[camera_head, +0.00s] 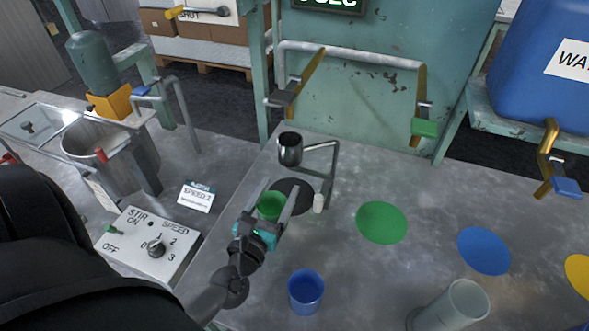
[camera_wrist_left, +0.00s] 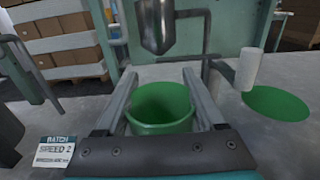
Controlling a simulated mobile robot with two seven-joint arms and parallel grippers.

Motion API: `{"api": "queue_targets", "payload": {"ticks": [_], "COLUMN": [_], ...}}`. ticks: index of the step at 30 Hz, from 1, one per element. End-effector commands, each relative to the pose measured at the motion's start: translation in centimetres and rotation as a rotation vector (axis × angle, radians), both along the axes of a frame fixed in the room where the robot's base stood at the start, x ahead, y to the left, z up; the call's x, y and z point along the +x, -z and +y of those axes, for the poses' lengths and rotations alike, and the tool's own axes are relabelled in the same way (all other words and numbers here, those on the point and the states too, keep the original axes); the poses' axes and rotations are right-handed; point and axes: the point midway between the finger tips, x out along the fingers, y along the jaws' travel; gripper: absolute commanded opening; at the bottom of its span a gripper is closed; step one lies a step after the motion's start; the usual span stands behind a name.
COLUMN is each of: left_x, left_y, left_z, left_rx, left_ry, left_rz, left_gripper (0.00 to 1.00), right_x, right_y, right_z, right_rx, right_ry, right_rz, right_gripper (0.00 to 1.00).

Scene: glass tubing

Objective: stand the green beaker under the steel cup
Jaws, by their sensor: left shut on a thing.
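The green beaker (camera_head: 270,207) is upright between the two fingers of my left gripper (camera_head: 281,187), which is shut on it. It also shows in the left wrist view (camera_wrist_left: 160,108), with a finger along each side. The steel cup (camera_head: 290,148) hangs from a bent pipe stand, above and beyond the beaker; its tapered lower end shows in the left wrist view (camera_wrist_left: 155,28). A dark round spot (camera_head: 298,195) lies below the cup, partly covered by the gripper. I cannot tell whether the beaker touches the table. My right gripper is out of view.
A blue beaker (camera_head: 306,291) and a pale beaker (camera_head: 455,304) stand nearer. Green (camera_head: 381,222) and blue (camera_head: 484,250) spots lie clear to the right. A stir control box (camera_head: 150,245) is at left.

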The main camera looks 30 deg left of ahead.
Motion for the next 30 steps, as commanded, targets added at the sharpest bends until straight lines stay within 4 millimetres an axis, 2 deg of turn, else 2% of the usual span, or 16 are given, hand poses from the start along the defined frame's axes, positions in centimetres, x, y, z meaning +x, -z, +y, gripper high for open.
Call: {"api": "queue_targets", "payload": {"ticks": [1,6,13,22,25,30], "left_x": [1.3,4.8,8.7,10.9,10.7,10.6], "left_y": [-0.3,-0.2,-0.1,0.1,2.2,3.6], "left_z": [0.3,1.2,2.1,2.6,2.6,2.5], "left_rx": [-0.001,0.002,0.0,0.0,0.004,0.001], "left_ry": [-0.001,-0.001,0.0,0.0,0.002,0.001], "left_rz": [-0.005,-0.004,-0.002,-0.001,0.002,0.0], "left_gripper": [0.08,0.08,0.08,0.08,0.08,0.08], "right_x": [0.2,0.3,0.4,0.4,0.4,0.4], "right_y": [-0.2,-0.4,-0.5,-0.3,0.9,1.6], "right_z": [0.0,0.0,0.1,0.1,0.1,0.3], "right_rx": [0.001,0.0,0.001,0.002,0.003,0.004], "right_ry": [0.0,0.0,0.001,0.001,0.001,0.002], "right_rz": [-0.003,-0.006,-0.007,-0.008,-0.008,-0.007], "right_gripper": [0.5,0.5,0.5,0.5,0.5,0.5]}}
